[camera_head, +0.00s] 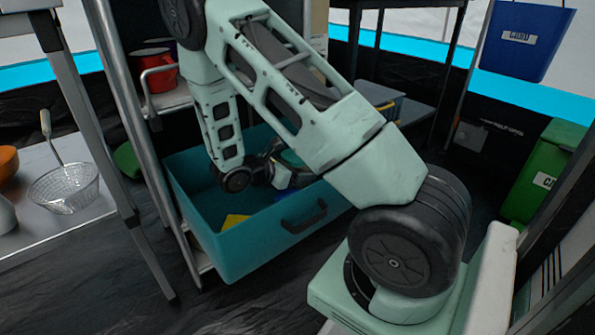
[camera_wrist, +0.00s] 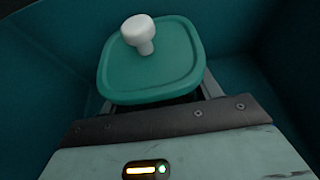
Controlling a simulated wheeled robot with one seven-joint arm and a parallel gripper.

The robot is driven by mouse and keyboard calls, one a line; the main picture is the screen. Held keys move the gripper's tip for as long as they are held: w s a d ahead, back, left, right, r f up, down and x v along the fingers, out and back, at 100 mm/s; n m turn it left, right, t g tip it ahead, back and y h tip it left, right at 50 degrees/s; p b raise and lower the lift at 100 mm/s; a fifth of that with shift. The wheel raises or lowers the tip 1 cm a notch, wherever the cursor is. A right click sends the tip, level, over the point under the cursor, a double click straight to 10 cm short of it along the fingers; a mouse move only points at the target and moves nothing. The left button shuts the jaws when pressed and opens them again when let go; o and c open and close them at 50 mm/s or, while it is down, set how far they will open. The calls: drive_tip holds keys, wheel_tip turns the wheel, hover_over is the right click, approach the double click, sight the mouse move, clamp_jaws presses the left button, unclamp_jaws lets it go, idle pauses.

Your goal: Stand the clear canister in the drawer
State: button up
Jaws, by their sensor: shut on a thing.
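The clear canister shows in the wrist view mainly as its teal lid (camera_wrist: 150,70) with a white knob (camera_wrist: 140,33); its body is hidden below the lid. My gripper (camera_wrist: 158,101) is shut on it just under the lid, with parts of the fingers showing at either side. The teal drawer (camera_head: 262,240) is pulled open in the head view, and its walls (camera_wrist: 50,60) surround the lid in the wrist view. My gripper is down inside the drawer, mostly behind my arm. I cannot tell whether the canister's base touches the drawer floor.
A yellow item (camera_head: 234,221) lies in the drawer's near left part. A red pot (camera_head: 160,75) stands on the shelf above the drawer. A table with a wire strainer (camera_head: 66,187) is at the left. A green bin (camera_head: 545,170) and a blue bin (camera_head: 527,38) are at the right.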

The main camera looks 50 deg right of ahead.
drive_tip(key=o, duration=1.3)
drive_tip(key=shift+f, duration=0.1)
drive_tip(key=shift+a+r, duration=0.15)
drive_tip(key=shift+r, duration=0.15)
drive_tip(key=p+v, duration=0.4)
drive_tip(key=v, duration=0.2)
drive_tip(key=shift+w+a, duration=0.15)
drive_tip(key=shift+a, duration=0.4)
drive_tip(key=shift+r, duration=0.1)
